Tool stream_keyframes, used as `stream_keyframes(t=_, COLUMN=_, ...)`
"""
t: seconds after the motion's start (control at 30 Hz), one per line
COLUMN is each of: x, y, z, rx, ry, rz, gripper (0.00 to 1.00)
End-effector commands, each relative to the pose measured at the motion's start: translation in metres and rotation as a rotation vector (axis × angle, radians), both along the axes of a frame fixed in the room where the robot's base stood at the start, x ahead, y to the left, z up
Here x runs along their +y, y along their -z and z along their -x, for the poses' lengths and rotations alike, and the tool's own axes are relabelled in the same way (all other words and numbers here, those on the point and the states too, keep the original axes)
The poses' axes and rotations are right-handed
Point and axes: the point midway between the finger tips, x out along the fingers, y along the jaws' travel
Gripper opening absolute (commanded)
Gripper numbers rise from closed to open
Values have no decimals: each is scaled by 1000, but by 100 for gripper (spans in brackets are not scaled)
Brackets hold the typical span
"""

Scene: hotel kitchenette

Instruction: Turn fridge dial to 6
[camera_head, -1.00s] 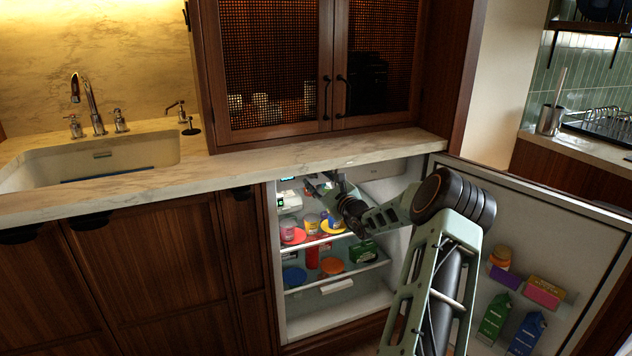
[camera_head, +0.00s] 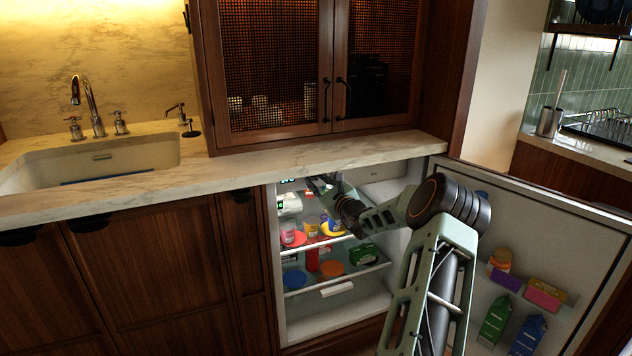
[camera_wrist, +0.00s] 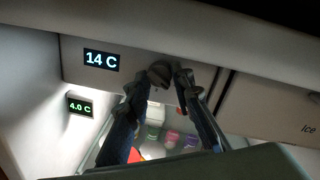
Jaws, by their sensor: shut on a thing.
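The fridge dial (camera_wrist: 160,73) is a dark round knob on the panel at the top of the fridge inside, seen in the wrist view. My gripper (camera_wrist: 162,84) has one finger on each side of the dial and is shut on it. The dial's marks and pointer cannot be read. A display (camera_wrist: 101,60) left of the dial reads "14 C". A smaller display (camera_wrist: 80,106) on the side wall reads "4.0 C". In the head view my gripper (camera_head: 322,186) reaches into the top of the open fridge (camera_head: 400,165), and the dial cannot be made out there.
Fridge shelves (camera_head: 335,289) below my gripper hold several food items and coloured lids. The open fridge door (camera_head: 560,245) stands to the right of my arm, with cartons on it. The marble counter (camera_head: 300,157) runs just above the fridge. An "Ice" panel (camera_wrist: 270,105) lies right of the dial.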

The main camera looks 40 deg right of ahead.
Motion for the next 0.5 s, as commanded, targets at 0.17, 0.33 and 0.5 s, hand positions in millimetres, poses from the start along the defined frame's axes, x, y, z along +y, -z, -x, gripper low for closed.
stream_keyframes(t=0.17, x=0, y=1, z=0, rx=9, ry=-1, rz=39, gripper=0)
stream_keyframes(t=0.33, x=1, y=2, z=0, rx=28, ry=-1, rz=128, gripper=0)
stream_keyframes(t=0.5, x=1, y=4, z=-1, rx=60, ry=-1, rz=265, gripper=0)
